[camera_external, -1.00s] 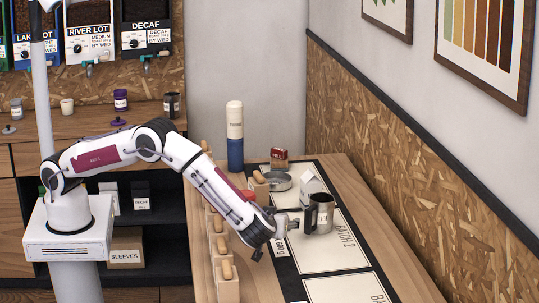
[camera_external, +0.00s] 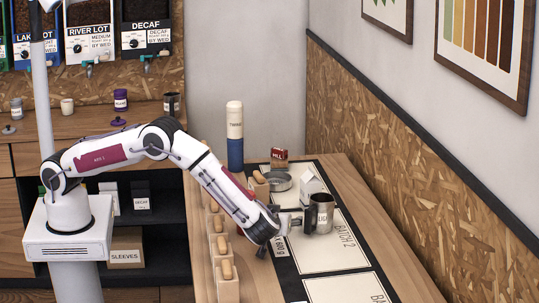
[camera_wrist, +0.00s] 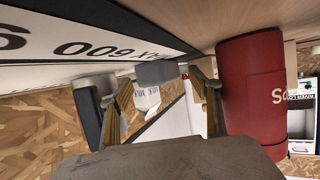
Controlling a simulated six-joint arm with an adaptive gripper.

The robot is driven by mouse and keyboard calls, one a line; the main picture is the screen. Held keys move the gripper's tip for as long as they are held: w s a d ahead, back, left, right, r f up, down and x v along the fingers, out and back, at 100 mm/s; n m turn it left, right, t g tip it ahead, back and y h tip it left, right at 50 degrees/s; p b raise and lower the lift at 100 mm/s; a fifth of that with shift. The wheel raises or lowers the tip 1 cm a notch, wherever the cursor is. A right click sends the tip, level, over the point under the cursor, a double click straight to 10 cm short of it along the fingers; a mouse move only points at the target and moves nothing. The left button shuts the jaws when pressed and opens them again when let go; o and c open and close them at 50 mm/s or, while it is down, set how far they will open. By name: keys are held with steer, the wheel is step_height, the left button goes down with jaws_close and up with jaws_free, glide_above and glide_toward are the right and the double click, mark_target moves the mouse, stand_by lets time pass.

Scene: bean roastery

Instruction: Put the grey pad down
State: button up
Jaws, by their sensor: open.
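The arm and jaws hide part of this area in the external view.
A red cylinder (camera_wrist: 252,85) stands close at right in the wrist view. A white carton (camera_external: 312,182) and a grey dish (camera_external: 280,182) stand behind the cup. Wooden-topped blocks (camera_external: 226,270) line the table's left side. The white BATCH 2 panel (camera_external: 335,252) is clear in front.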

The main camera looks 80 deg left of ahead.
stand_by(0.4)
steer(key=c, duration=1.4)
steer(key=shift+c, duration=0.2)
steer(key=shift+r, duration=0.1)
step_height(320, 180, up, 10)
steer(key=shift+w+a+r+m+t+h, duration=3.25)
steer(key=shift+a+r+m, duration=1.25)
steer(key=shift+r, duration=1.1)
steer(key=s+d+f+m+t+h, duration=0.1)
steer(key=s+f+m+h, duration=0.3)
steer(key=s, duration=0.8)
steer(key=shift+s+d+f+m+t+h, duration=0.25)
steer(key=shift+f+t+h, duration=0.5)
steer(key=shift+f, duration=1.1)
